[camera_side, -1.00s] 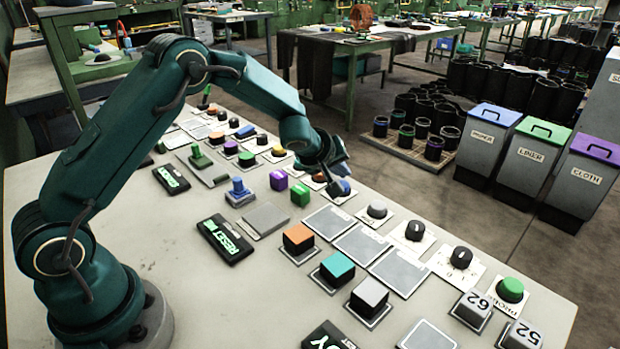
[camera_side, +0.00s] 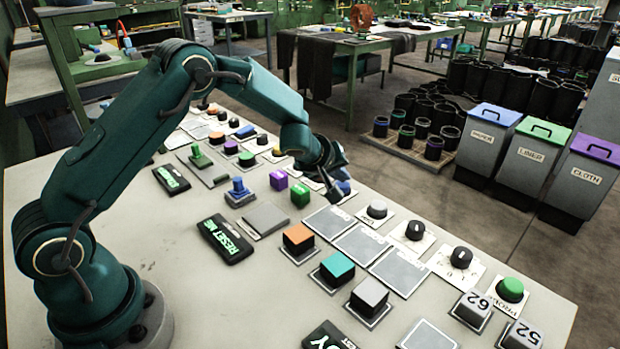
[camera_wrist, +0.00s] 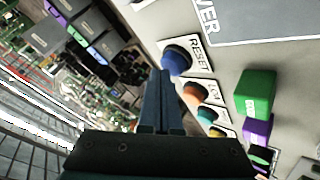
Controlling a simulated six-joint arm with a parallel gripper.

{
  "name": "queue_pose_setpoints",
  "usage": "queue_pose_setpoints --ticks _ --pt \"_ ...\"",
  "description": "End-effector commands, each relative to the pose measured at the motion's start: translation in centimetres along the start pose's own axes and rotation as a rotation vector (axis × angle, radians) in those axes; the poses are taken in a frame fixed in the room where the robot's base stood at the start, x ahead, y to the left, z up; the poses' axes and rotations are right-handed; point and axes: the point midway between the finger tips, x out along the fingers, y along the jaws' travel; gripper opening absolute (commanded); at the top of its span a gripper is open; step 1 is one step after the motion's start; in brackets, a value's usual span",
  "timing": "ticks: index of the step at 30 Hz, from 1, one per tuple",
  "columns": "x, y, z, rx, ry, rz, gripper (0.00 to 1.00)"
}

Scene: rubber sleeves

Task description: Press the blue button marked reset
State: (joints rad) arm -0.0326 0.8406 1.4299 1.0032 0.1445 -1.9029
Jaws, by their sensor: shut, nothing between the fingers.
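The blue button (camera_wrist: 176,60) is a round dome on a white plate lettered RESET in the wrist view. It also shows as a small blue spot (camera_side: 343,187) in the side view, partly hidden by my gripper. My gripper (camera_wrist: 161,73) is shut and empty. Its fingertips appear close to the left and near side of the blue button in the wrist view. In the side view my gripper (camera_side: 334,192) hangs beside the blue button; I cannot tell whether they touch.
Orange (camera_wrist: 197,90) and teal (camera_wrist: 207,115) buttons sit in the same row. A green block (camera_wrist: 255,93) and a purple block (camera_wrist: 256,130) stand nearby. A grey pad (camera_side: 328,222) lies in front. Lidded bins (camera_side: 488,140) stand off the table.

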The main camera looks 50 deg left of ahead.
Motion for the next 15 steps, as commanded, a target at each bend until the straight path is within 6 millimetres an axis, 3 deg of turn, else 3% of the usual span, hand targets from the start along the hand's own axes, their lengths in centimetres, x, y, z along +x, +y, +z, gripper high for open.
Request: queue_pose_setpoints --ticks 15 --pt "0.39 -0.26 0.29 0.001 0.0 0.0 0.0"
